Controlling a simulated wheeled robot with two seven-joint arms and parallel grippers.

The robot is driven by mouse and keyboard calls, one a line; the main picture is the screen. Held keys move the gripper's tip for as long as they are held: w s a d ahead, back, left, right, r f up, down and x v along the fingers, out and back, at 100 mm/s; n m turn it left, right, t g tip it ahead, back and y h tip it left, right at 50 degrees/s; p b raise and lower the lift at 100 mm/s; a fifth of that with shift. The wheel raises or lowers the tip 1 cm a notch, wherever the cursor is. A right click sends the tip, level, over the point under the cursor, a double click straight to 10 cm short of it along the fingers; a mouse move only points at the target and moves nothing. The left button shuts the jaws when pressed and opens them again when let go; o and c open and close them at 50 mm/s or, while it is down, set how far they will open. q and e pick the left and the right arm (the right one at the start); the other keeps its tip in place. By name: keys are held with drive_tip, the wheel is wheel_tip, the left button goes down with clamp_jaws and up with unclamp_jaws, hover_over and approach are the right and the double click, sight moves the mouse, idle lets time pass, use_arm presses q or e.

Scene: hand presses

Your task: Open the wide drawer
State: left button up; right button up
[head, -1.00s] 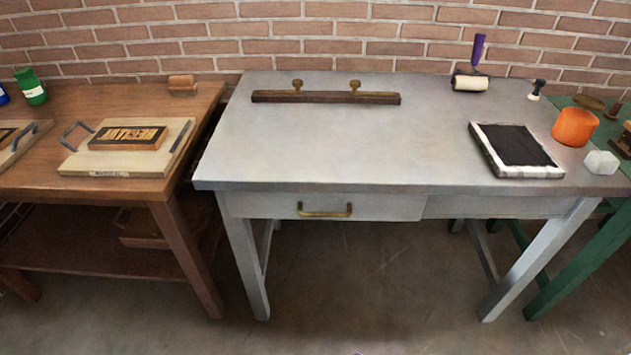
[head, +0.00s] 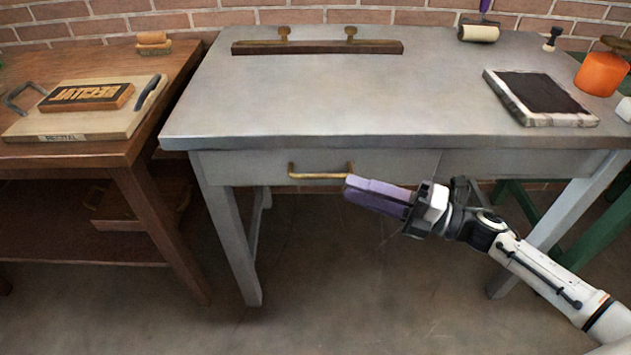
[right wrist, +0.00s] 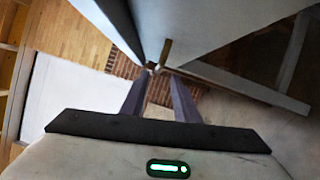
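The wide drawer (head: 235,168) is in the front of the grey metal table, and its face sits flush with the table front. Its brass bar handle (head: 318,174) shows in the head view, and a brass piece of it shows in the right wrist view (right wrist: 165,51). My right gripper (head: 348,187) has its purple fingertips at the right end of the handle. Its two fingers stand apart in the right wrist view (right wrist: 160,75), with the handle just beyond the tips. I cannot tell whether they touch it. My left gripper is out of view.
On the grey table (head: 290,95) lie a dark bar with brass knobs (head: 320,47), a black ink slab (head: 540,92), a roller (head: 478,33) and an orange tub (head: 602,73). A wooden table (head: 60,155) stands at left. The floor before the drawer is clear.

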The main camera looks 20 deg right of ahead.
sight(321, 178)
drive_tip(key=x, duration=0.9)
drive_tip(key=shift+w+a+r, duration=0.1)
drive_tip(key=shift+w+a, duration=0.1)
clamp_jaws()
